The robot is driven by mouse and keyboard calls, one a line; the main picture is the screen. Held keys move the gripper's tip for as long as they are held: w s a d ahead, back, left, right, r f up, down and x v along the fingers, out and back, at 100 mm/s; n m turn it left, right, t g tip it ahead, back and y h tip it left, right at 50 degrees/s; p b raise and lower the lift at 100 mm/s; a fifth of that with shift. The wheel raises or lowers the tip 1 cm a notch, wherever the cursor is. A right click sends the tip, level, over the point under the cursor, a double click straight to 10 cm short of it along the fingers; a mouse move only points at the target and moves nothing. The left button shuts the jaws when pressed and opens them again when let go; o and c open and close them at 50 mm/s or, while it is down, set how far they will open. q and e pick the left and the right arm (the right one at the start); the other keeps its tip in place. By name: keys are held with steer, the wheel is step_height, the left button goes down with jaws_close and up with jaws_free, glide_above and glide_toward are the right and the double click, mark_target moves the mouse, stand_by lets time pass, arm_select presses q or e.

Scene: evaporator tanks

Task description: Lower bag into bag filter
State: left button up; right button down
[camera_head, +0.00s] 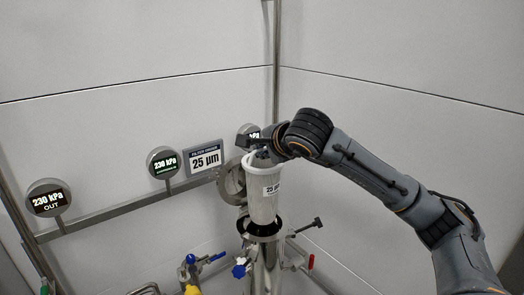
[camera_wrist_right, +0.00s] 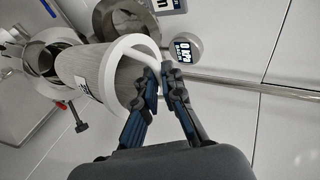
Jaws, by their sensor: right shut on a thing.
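A white filter bag (camera_head: 263,192) with a rigid rim and a "25 µm" label hangs upright from my right gripper (camera_head: 262,152). Its lower end is at the mouth of the steel bag filter housing (camera_head: 268,262); I cannot tell whether it is inside the opening. In the right wrist view the bag (camera_wrist_right: 88,72) lies to the left of the fingers, and the right gripper (camera_wrist_right: 162,75) is shut on the bag's white handle at the rim. The housing's dark opening (camera_wrist_right: 62,48) shows beyond the bag's lower end. My left gripper is not in view.
The round open lid (camera_head: 232,182) stands behind the bag. A "25 µm" sign (camera_head: 205,158) and gauges reading 230 kPa (camera_head: 163,162) sit on a rail to the left. Valves with blue (camera_head: 240,268) and red (camera_head: 310,262) handles surround the housing. A vertical pipe (camera_head: 276,60) rises behind.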

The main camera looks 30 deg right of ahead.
mark_target(262, 190)
stand_by(0.6)
steer(key=shift+f+b, duration=0.1)
steer(key=shift+b, duration=0.2)
steer(key=shift+f+b, duration=2.95)
steer(key=shift+f, duration=0.15)
steer(key=shift+b, duration=0.3)
steer(key=shift+f, duration=0.1)
steer(key=shift+f+b, duration=2.45)
steer(key=shift+f, duration=0.1)
stand_by(0.7)
steer(key=shift+f+b, duration=0.15)
steer(key=shift+b, duration=0.25)
